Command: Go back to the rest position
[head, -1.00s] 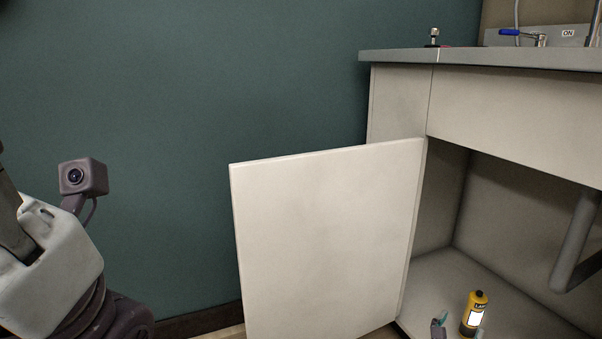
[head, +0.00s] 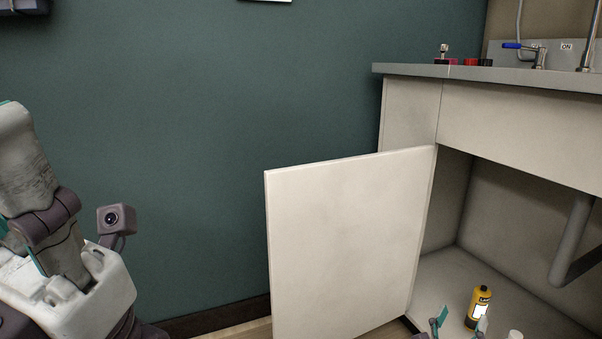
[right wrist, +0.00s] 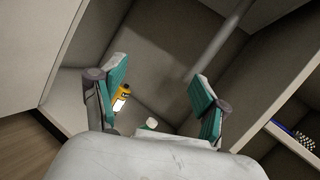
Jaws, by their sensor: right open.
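My right gripper (head: 460,323) is low in the head view, at the open sink cabinet. In the right wrist view its two teal-padded fingers (right wrist: 160,88) are spread wide with nothing between their tips. A yellow bottle (head: 480,308) with a black cap and white label stands on the cabinet floor just beyond the gripper; it also shows in the right wrist view (right wrist: 122,97). My left arm is at the left edge of the head view, with its wrist camera. Its fingers cannot be made out clearly.
The white cabinet door (head: 345,245) stands open to the left of the right gripper. A grey pipe (head: 573,245) hangs inside the cabinet (head: 428,280). A small white item (head: 515,335) shows near the bottle. The countertop (head: 480,73) with a faucet (head: 540,58) is above. A teal wall is behind.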

